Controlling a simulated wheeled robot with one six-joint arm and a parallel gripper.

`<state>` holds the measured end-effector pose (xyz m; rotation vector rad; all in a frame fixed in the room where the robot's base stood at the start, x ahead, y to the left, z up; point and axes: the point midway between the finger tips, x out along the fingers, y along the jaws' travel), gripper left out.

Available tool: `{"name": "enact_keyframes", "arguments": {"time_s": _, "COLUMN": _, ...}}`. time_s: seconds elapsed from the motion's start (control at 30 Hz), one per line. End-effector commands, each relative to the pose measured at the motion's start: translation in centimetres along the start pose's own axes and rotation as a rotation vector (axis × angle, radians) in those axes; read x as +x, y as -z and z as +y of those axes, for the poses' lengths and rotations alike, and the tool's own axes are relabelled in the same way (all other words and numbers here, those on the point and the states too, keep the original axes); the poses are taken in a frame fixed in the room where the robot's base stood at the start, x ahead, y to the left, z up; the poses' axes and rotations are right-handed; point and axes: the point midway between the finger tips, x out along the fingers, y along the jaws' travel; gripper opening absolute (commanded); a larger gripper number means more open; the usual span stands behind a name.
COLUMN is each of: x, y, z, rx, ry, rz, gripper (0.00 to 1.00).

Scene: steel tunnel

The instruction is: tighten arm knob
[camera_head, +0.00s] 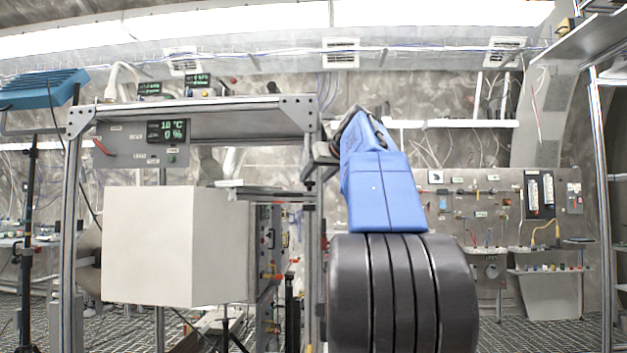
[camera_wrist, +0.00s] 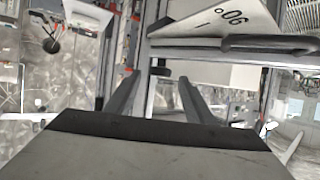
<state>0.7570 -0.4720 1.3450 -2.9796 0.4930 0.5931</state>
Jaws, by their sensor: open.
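In the wrist view my gripper (camera_wrist: 161,82) is open, its two grey fingers apart and pointing away from the camera. A small dark knob-like piece (camera_wrist: 160,71) shows just past the fingertips, roughly between them; I cannot tell if it is the arm knob or whether it touches a finger. A white plate marked with an angle, "90°" (camera_wrist: 228,20), lies beyond and to the right, with a dark bar (camera_wrist: 265,43) along its lower edge. In the head view my blue arm link hides most of the gripper area, and no knob can be made out there.
In the head view a metal frame (camera_head: 205,122) carries a display panel (camera_head: 168,131) and stands around a large white box (camera_head: 150,245). A tool board (camera_head: 500,215) is at the back right. A shelf post (camera_head: 604,200) stands at the right edge.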

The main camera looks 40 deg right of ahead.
Motion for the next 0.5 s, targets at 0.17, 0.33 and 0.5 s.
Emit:
{"name": "enact_keyframes", "arguments": {"time_s": 0.17, "x": 1.6, "y": 0.0, "z": -0.1, "rx": -0.001, "ry": 0.001, "rz": -0.001, "gripper": 0.48}}
{"name": "enact_keyframes", "arguments": {"time_s": 0.33, "x": 2.2, "y": 0.0, "z": 0.0, "rx": 0.000, "ry": 0.000, "rz": 0.000, "gripper": 0.48}}
{"name": "enact_keyframes", "arguments": {"time_s": 0.5, "x": 2.2, "y": 0.0, "z": 0.0, "rx": 0.000, "ry": -0.001, "rz": 0.000, "gripper": 0.48}}
